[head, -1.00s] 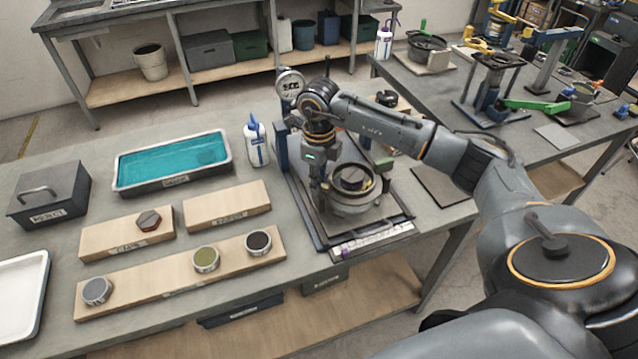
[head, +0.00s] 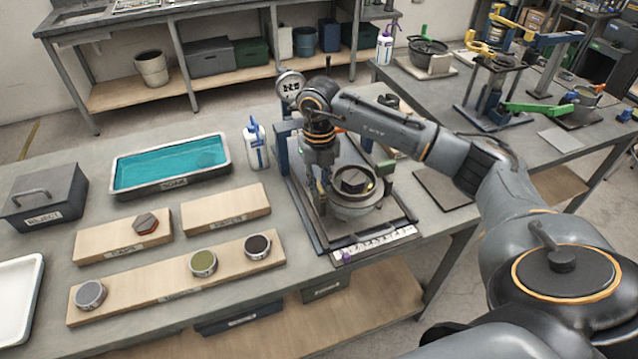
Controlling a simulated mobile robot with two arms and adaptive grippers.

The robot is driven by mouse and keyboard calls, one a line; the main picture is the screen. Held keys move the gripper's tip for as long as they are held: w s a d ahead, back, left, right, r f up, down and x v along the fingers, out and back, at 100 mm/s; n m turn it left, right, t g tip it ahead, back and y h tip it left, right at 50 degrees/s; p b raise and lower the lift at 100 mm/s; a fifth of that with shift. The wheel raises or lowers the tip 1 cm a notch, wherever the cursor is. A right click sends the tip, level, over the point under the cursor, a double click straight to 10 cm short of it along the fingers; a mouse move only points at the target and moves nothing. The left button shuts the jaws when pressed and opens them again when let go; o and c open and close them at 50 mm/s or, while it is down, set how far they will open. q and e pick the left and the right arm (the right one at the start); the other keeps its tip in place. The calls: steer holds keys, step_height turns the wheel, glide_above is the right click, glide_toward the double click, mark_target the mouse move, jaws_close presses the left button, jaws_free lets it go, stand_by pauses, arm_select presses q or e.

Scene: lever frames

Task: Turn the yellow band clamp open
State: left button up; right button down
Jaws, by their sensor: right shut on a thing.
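A round metal pot (head: 357,208) with a wide ring rim and a dark block (head: 354,180) in its middle stands on the bench fixture. A small yellow spot (head: 371,187) shows inside its right rim; little else of the yellow band clamp can be made out. My right gripper (head: 325,198) points down at the pot's left rim and is shut on a part there, which its fingers mostly hide. My left gripper is out of view.
The fixture's dark base plate (head: 318,222) has a post and a round gauge (head: 290,84) behind. My right arm covers bench space to the right.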

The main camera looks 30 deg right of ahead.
mark_target(319, 186)
stand_by(0.4)
steer(key=c, duration=1.3)
jaws_free()
steer(key=shift+r, duration=4.05)
